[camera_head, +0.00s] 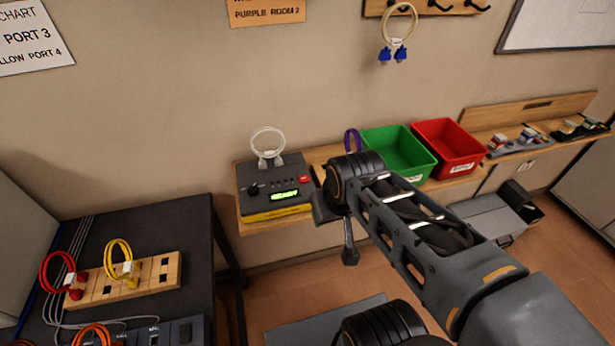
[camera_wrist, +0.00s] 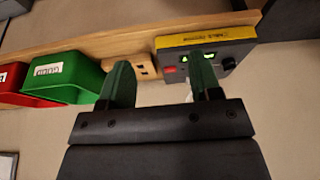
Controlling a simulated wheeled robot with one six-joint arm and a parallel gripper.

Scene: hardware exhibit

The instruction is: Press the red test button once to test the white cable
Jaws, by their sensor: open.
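The dark grey tester (camera_head: 262,180) with a yellow lower band sits on the wall shelf in the head view. It has a lit green display (camera_head: 285,195), a black knob and a red test button (camera_head: 304,178) at its right. The white cable (camera_head: 268,133) stands in a loop at its top, its ends at the tester. In the wrist view, which is upside down, the tester (camera_wrist: 190,43) and the red button (camera_wrist: 169,70) show beyond my fingers. My gripper (camera_wrist: 162,82) is open and empty, its fingers apart, in front of the shelf. I see no contact with the button.
A green bin (camera_head: 402,148) and a red bin (camera_head: 450,145) stand right of the tester. A purple cable (camera_head: 351,139) is partly hidden behind my arm. A dark table (camera_head: 150,215) with red and yellow cables stands at left. A blue-ended cable (camera_head: 396,28) hangs on the wall.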

